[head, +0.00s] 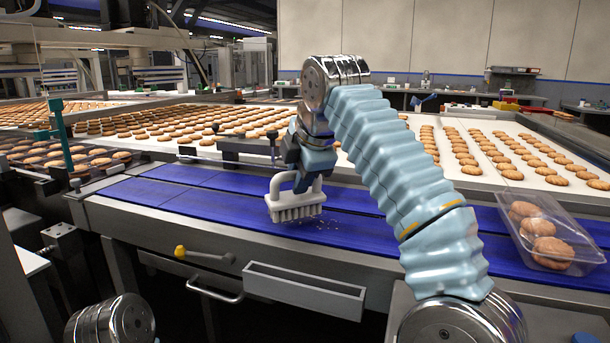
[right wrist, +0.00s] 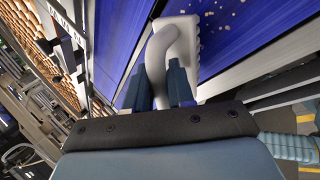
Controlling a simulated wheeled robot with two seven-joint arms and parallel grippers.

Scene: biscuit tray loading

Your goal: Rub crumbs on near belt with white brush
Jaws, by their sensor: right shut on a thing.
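The white brush (head: 296,206) has a looped handle and bristles pointing down at the near blue belt (head: 238,209). My right gripper (head: 308,176) is shut on its handle. The brush also shows in the right wrist view (right wrist: 178,50), its handle between the blue fingers (right wrist: 162,88). Small pale crumbs (head: 330,222) lie on the belt just right of the bristles, and some show in the right wrist view (right wrist: 226,14). I cannot tell whether the bristles touch the belt. My left gripper is not in view.
A clear plastic tray (head: 588,252) with several biscuits stands at the belt's right end. A grey bin (head: 304,290) and a yellow-ended handle (head: 181,252) are on the front side. Rows of biscuits (head: 180,128) fill the wide white belt behind. The near belt's left part is clear.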

